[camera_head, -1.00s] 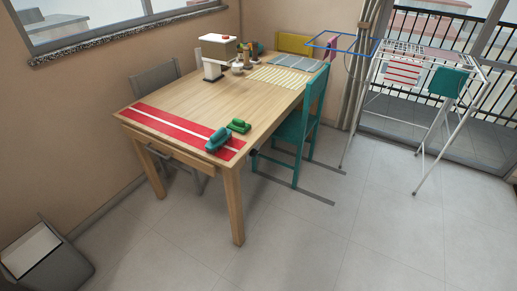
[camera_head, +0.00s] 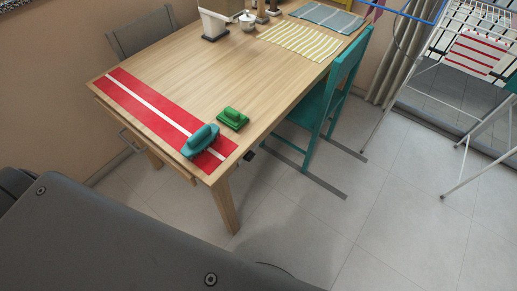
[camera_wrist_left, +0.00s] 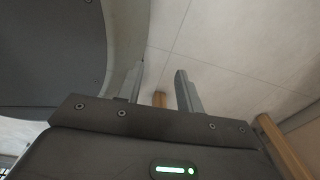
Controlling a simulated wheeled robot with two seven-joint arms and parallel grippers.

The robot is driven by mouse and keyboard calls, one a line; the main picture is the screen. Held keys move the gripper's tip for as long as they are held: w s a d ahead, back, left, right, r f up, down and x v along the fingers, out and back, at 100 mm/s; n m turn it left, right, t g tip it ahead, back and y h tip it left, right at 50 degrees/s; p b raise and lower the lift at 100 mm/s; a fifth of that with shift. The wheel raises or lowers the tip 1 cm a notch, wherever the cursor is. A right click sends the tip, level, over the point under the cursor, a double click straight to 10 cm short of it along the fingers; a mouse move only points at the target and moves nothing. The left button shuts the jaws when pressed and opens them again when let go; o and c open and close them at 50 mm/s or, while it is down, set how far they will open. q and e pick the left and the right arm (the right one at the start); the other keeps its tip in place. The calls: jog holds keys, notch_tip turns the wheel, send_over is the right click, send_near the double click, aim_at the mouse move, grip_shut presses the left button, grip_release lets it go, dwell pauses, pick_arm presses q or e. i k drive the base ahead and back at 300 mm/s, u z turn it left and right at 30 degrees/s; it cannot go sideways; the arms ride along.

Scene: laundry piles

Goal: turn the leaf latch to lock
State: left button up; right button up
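A wooden table (camera_head: 190,90) stands ahead of me. A small dark fitting (camera_head: 249,155) sticks out at the table's right edge near its front corner; it may be the leaf latch, but it is too small to tell which way it is turned. My left gripper (camera_wrist_left: 160,88) shows only in the left wrist view, with its two fingers apart and nothing between them. No latch is visible in that view. My right gripper is not in view.
A drying rack (camera_head: 465,130) is far right. Floor (camera_head: 290,225) between is clear.

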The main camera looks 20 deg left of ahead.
aim_at(250, 155)
jog(key=z, duration=1.7)
jog(key=i, duration=2.85)
jog(key=u, duration=3.5)
